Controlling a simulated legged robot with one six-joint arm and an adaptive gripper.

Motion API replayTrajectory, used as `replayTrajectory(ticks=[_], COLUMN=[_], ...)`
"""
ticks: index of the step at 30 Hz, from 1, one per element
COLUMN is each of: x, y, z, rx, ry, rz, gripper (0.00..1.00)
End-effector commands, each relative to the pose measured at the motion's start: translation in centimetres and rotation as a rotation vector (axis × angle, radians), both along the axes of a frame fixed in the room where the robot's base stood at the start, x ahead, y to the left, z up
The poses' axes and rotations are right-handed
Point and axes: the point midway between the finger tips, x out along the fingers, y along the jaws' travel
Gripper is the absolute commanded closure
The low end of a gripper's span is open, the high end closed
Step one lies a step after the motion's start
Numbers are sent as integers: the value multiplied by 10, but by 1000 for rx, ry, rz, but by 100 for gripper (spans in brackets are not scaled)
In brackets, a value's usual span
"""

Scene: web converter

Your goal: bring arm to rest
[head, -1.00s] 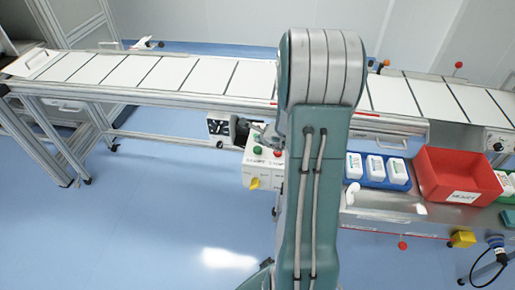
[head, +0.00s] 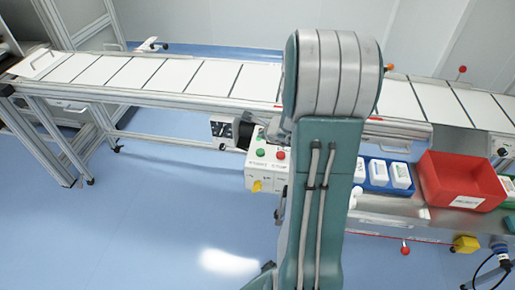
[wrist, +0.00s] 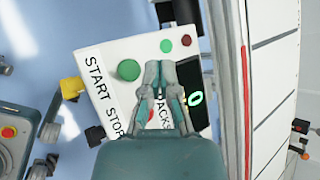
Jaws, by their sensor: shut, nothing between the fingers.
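My gripper (wrist: 160,72) shows in the wrist view, shut and empty, in front of a white control box (wrist: 110,62). The box has a green button (wrist: 129,70), a red button (wrist: 150,116) partly hidden by my gripper, START and STOP lettering and a dark display (wrist: 195,97) with a green digit. I cannot tell the gap between the fingertips and the box. In the head view my arm stands upright in the middle and hides the gripper. The control box (head: 262,171) shows just left of the arm, with its green and red buttons.
A conveyor with white panels (head: 130,72) runs across behind the box. To the right, a metal shelf (head: 385,203) holds a blue tray (head: 372,187) with white bottles and a red bin (head: 460,182). A yellow knob (head: 257,186) juts from the box. The blue floor at left is clear.

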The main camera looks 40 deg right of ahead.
Motion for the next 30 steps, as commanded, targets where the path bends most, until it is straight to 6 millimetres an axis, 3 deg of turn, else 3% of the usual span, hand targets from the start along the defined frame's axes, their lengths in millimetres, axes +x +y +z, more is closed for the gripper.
replayTrajectory(ticks=[8, 11, 16, 20, 24, 30], x=[1, 8, 15, 2, -27, -84], y=[2, 22, 99, 160, 216, 269], z=[2, 19, 74, 108, 135, 158], rx=[-6, -49, -219, -368, -538, -810], ry=[-2, -16, -51, -63, -59, -14], rz=[11, 108, 471, 768, 1072, 1464], gripper=[100, 100, 100, 100, 100, 100])
